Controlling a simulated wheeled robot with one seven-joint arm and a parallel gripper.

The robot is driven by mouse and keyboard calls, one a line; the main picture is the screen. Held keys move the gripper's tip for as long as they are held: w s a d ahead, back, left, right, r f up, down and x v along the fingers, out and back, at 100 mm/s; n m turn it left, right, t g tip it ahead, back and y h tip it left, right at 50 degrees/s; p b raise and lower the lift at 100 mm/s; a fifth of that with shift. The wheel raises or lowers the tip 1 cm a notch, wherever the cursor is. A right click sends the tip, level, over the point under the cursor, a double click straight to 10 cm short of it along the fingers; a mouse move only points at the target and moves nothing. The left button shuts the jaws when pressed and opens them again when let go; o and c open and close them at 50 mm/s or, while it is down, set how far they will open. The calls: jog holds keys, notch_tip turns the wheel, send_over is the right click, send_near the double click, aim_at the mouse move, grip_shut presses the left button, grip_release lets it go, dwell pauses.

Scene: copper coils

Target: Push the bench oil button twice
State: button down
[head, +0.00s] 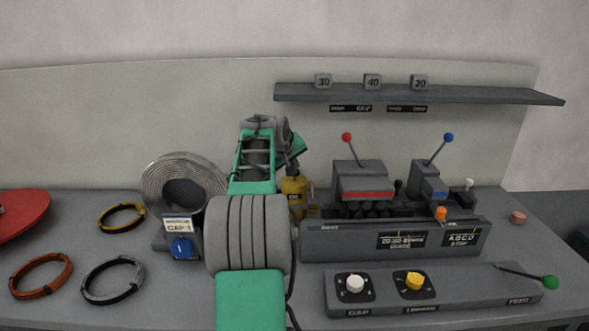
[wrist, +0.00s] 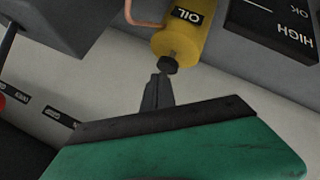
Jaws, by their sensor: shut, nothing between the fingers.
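The yellow oil can (head: 294,192) stands on the bench behind my arm, left of the grey machine. It also shows in the wrist view at the top (wrist: 186,33), with its "OIL" label and a dark round button (wrist: 168,65) on its end. My gripper (wrist: 157,80) is shut and empty, its fingertips just short of the button in the picture. I cannot tell whether they touch it. In the head view my arm hides the fingertips and part of the can.
The grey machine (head: 395,241) with red and blue ball levers stands to the right. A control panel (head: 450,288) with white and yellow knobs lies in front. A coil (head: 165,170), the CAP 1 block (head: 180,225) and several rings lie left. A shelf (head: 420,94) hangs behind.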

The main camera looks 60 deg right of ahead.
jog(key=shift+r, duration=0.45)
notch_tip(320, 180, up, 5)
jog(key=p, duration=0.5)
jog(key=shift+r, duration=0.1)
dwell(0.4)
